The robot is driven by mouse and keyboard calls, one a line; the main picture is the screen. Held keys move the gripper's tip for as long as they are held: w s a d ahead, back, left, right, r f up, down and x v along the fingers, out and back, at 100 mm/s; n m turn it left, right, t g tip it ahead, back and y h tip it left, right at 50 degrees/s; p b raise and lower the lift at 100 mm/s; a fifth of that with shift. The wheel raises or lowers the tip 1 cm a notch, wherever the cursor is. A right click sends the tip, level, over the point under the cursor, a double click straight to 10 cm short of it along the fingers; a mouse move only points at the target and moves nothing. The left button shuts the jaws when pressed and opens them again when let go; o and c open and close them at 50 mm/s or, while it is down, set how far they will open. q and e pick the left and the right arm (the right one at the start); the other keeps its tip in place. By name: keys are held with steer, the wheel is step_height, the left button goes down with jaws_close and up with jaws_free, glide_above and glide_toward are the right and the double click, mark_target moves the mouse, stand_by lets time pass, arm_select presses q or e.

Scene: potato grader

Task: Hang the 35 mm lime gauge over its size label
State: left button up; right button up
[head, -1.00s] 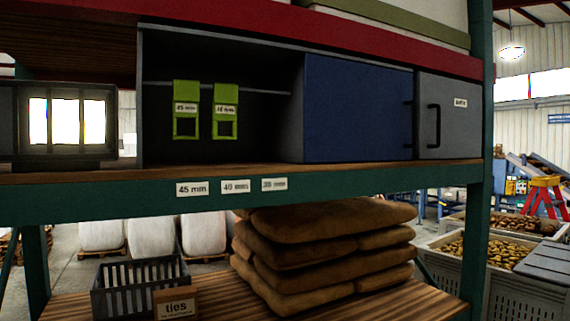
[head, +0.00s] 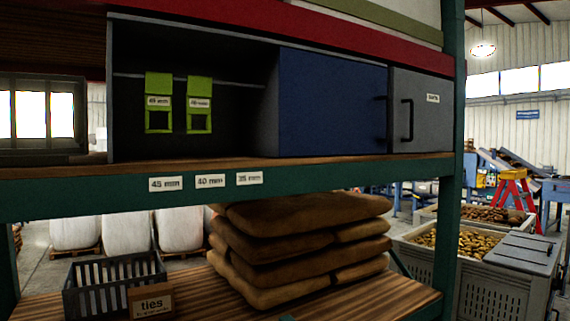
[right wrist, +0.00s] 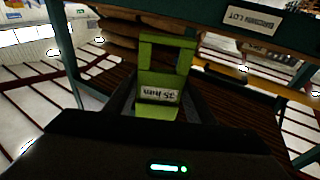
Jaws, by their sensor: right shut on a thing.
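The lime 35 mm gauge (right wrist: 160,79) is in my right gripper (right wrist: 160,108) in the right wrist view. Its size tag reads upside down there, and its square window points away from the gripper. In the head view two other lime gauges, 45 mm (head: 158,84) and 40 mm (head: 199,84), hang side by side from a rail (head: 231,84) in the open cabinet. The 35 mm label (head: 249,178) is on the shelf edge, right of the 45 mm (head: 165,184) and 40 mm (head: 210,181) labels. The rail above the 35 mm label is bare. My left gripper is out of view.
A blue panel (head: 331,102) closes the cabinet's middle, beside a grey door (head: 420,115) with a handle. Stacked brown sacks (head: 300,245), a dark crate (head: 112,280) and a "ties" box (head: 151,302) stand on the lower shelf. A green post (head: 452,180) bounds the right.

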arm_select(q)
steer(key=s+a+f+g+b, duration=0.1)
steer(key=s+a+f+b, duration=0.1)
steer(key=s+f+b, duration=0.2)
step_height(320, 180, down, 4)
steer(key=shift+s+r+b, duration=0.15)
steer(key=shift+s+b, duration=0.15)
steer(key=shift+b, duration=0.9)
arm_select(e)
steer(key=s+d+r, duration=0.1)
steer(key=s+r, duration=0.4)
steer(key=s, duration=0.8)
steer(key=shift+s+h, duration=0.25)
steer(key=shift+h, duration=0.05)
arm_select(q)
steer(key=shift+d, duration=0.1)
